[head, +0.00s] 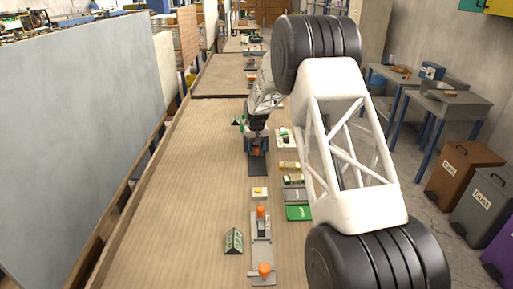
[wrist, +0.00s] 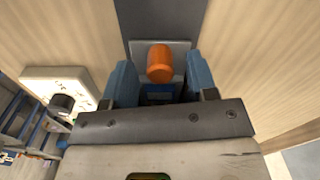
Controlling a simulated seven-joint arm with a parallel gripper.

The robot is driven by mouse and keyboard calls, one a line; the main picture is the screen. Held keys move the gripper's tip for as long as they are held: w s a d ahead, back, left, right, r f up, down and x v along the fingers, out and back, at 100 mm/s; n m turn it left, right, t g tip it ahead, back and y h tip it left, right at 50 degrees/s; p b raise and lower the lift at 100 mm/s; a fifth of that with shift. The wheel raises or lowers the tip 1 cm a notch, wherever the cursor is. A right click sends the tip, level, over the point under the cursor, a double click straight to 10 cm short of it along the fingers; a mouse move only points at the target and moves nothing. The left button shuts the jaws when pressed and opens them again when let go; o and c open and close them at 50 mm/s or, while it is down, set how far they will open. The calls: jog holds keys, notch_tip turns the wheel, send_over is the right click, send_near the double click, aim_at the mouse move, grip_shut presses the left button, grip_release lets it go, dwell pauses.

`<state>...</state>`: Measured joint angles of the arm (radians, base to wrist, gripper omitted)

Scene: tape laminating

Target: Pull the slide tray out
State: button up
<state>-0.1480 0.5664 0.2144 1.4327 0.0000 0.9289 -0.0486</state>
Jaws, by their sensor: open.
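An orange knob (head: 257,151) stands on a dark grey slide unit (head: 257,167) on the wooden bench, beyond the middle of the head view. In the wrist view the upright orange knob (wrist: 159,63) rises from a grey plate, with a dark strip (wrist: 160,16) running away behind it. My gripper (wrist: 161,78) is open, with one blue finger on each side of the knob and visible gaps between. In the head view my gripper (head: 256,135) is small, and its fingers are hard to make out. Which part is the slide tray is not clear.
A nearer grey unit (head: 262,250) carries two orange knobs. A white block with a dark knob (wrist: 62,100) sits left of my gripper. Several small items line the bench's right side; its left side is clear.

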jog(key=shift+f, duration=0.1)
grip_shut()
dwell(0.3)
jog(key=shift+s, duration=6.95)
grip_release()
notch_tip(320, 180, up, 8)
